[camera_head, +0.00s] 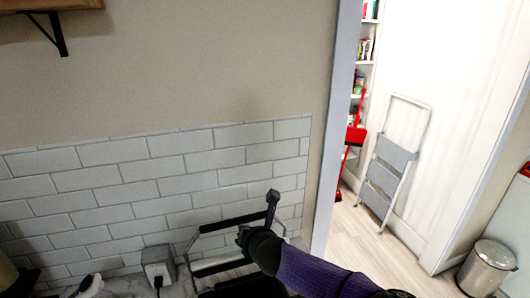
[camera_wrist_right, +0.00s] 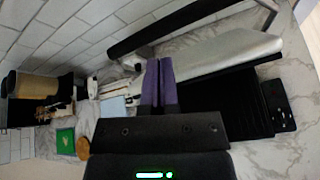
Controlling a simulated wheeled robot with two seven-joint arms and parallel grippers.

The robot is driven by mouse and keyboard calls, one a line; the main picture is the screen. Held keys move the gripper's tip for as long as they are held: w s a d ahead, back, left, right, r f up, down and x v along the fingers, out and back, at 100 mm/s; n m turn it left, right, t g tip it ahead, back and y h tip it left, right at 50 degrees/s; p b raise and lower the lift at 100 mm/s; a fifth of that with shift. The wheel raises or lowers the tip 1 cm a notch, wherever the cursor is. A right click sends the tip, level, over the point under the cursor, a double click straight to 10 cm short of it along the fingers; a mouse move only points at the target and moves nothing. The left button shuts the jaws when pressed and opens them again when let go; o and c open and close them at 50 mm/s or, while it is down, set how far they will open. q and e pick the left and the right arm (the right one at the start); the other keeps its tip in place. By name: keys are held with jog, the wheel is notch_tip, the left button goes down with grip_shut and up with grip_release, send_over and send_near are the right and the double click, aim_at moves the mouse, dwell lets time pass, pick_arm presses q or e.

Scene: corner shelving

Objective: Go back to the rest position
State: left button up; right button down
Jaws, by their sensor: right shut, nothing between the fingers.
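My right gripper (camera_wrist_right: 159,66) shows in the right wrist view. Its two purple fingers lie side by side, shut with nothing between them, above a marble-patterned counter (camera_wrist_right: 215,50). In the head view, my purple and black right arm comes in from the lower right, in front of a dark rack with metal bars. I cannot make out the fingertips there. My left gripper is in neither view.
The dark rack (camera_head: 222,226) stands against a white tiled wall (camera_head: 190,160). A grey box-like item (camera_head: 158,264) is left of it. Beyond the doorway are a step ladder (camera_head: 390,165) and a metal bin (camera_head: 488,266). The wrist view shows a green item (camera_wrist_right: 65,141).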

jog(key=s+a+f+m+g, duration=0.2)
jog(key=s+f+m, duration=0.1)
jog(key=s+m, duration=0.35)
jog(key=s+a+f+m+g, duration=0.1)
jog(key=s+a+f+m, duration=0.3)
jog(key=s, duration=0.3)
jog(key=s+d+r+m+g+h, duration=0.2)
jog(key=s+d+m+g+h, duration=0.3)
jog(key=s+d+m, duration=1.85)
notch_tip(320, 180, down, 36)
jog(key=d+g+b, duration=0.1)
jog(key=d+b, duration=0.2)
jog(key=b, duration=1.6)
jog(key=s+f+b, duration=0.4)
jog(key=f+b, duration=0.2)
jog(key=f, duration=0.4)
jog(key=s+d+f+g+b, duration=0.1)
jog(key=s+f+b, duration=0.4)
jog(key=f, duration=0.6)
jog(key=s+d+f+b, duration=0.1)
jog(key=s+f+b, duration=0.4)
jog(key=f, duration=0.5)
jog(key=b, duration=0.2)
jog(key=shift+s+d+f+n+g+h+b, duration=0.25)
jog(key=shift+n+g+h+b, duration=0.05)
jog(key=shift+g+b, duration=0.1)
